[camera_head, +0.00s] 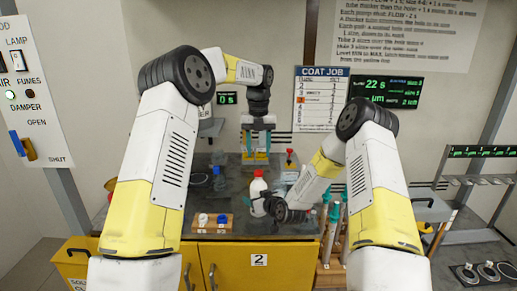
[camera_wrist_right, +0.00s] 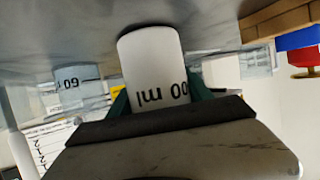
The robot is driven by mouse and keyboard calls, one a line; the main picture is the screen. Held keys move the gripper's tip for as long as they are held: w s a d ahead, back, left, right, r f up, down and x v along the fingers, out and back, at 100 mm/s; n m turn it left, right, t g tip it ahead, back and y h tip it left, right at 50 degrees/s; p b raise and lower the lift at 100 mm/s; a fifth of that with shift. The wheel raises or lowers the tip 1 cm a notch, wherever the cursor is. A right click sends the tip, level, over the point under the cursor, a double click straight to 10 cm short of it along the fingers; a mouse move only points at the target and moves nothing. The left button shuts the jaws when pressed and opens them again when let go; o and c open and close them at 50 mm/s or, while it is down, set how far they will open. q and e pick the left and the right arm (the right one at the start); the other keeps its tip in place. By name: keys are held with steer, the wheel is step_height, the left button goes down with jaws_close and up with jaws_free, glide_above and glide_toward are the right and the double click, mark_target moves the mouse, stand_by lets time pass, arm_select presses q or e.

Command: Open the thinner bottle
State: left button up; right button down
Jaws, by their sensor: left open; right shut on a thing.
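A white bottle with a red cap (camera_head: 258,185) stands upright on the dark bench, its label unreadable in the head view. My right gripper (camera_head: 268,205) reaches it from the right and is shut on its body. The right wrist view shows a white cylinder (camera_wrist_right: 152,65) marked "00 ml", upside down in that picture, between the teal fingers. The bottle's cap is out of that view. My left gripper (camera_head: 257,142) points down, open and empty, behind and above the bottle, clear of its cap.
A wooden block (camera_head: 212,224) with a white and a blue jar sits at the bench's front left. A red-topped item (camera_head: 289,158) stands farther back right. Teal-topped tubes (camera_head: 333,218) stand in a rack right of the bench. A clear beaker (camera_wrist_right: 80,85) shows in the wrist view.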

mark_target(258, 171)
arm_select(q)
step_height(258, 171, down, 8)
steer(key=shift+r, duration=0.25)
